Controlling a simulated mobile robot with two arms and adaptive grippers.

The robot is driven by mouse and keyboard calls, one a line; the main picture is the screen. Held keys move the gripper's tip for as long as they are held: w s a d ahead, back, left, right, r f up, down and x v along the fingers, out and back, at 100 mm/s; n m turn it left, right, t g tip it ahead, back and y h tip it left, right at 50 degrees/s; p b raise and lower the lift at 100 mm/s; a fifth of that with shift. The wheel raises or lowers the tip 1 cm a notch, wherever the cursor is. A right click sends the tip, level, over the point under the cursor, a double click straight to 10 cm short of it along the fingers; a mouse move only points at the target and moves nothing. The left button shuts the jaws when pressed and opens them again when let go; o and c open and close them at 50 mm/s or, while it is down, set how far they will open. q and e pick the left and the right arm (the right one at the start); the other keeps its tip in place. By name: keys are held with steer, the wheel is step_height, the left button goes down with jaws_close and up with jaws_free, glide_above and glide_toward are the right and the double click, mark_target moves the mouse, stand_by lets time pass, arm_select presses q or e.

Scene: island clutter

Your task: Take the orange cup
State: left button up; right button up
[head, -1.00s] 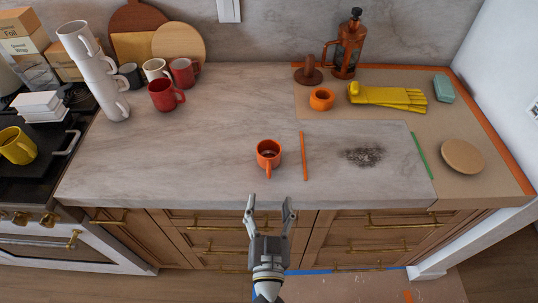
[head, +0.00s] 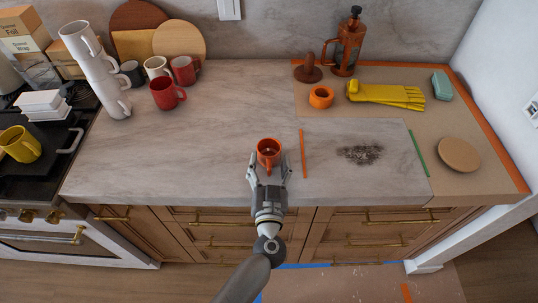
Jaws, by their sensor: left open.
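The orange cup (head: 268,149) stands upright on the grey marble counter, near its front edge, left of a thin orange strip. My left gripper (head: 268,163) is open, with one finger on the left and one on the right of the cup's near side. The cup's handle, on the near side, is mostly hidden by the gripper. I cannot tell whether the fingers touch the cup. My right gripper is not in view.
The orange strip (head: 302,154) lies close right of the cup, with dark crumbs (head: 360,154) beyond. Red mugs (head: 167,93) and stacked white cups (head: 112,95) stand back left. Yellow gloves (head: 390,95) lie back right. The counter left of the cup is clear.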

arm_select(q)
steer(key=shift+c, duration=0.4)
jaws_close()
